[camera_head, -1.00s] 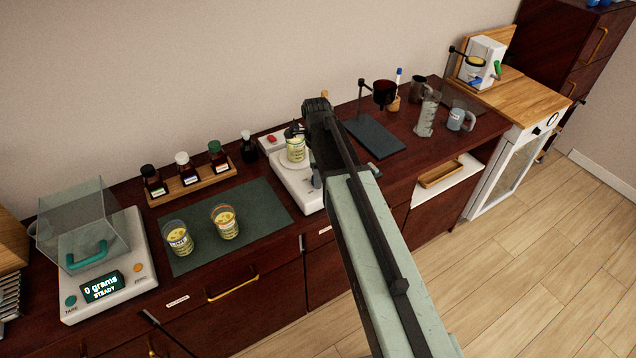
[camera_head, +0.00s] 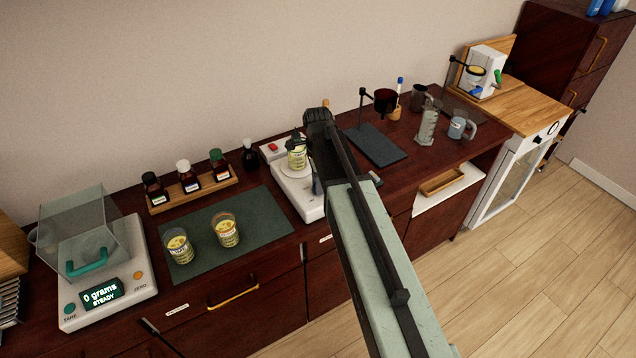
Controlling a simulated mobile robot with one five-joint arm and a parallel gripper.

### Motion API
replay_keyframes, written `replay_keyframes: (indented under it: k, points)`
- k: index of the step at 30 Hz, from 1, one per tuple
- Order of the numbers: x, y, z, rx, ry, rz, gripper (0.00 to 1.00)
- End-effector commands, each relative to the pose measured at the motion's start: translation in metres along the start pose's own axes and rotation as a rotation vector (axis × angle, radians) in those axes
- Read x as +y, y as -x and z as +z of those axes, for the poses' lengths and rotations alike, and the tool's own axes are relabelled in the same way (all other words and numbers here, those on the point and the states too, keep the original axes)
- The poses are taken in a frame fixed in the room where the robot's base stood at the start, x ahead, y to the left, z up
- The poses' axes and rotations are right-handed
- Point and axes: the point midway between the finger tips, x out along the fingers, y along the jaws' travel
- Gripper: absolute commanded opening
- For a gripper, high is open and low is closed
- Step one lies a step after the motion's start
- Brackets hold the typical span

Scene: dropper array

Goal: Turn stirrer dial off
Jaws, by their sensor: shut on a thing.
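The white stirrer (camera_head: 309,205) stands on the counter right of the dark mat. A beaker of yellow liquid (camera_head: 298,158) sits upright on its round plate. My arm comes down in front of the stirrer's right side. My gripper (camera_head: 317,183) is mostly hidden behind my arm, low at the stirrer's front right part. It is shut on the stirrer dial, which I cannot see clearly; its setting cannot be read.
Two beakers (camera_head: 179,246) stand on the mat (camera_head: 262,215) to the left. A rack of bottles (camera_head: 218,187) is behind it. A scale (camera_head: 137,285) reading 0 grams is at far left. A stand (camera_head: 381,148), a cylinder (camera_head: 427,128) and a jug (camera_head: 458,129) are to the right.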

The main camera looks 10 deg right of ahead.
Motion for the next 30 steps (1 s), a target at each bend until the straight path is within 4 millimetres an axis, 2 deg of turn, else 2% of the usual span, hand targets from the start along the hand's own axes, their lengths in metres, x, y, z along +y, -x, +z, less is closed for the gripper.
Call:
replay_keyframes:
  k: [30]
  points:
    - [-0.0017,0.0003,-0.0006,0.003,0.948,-0.004,0.0]
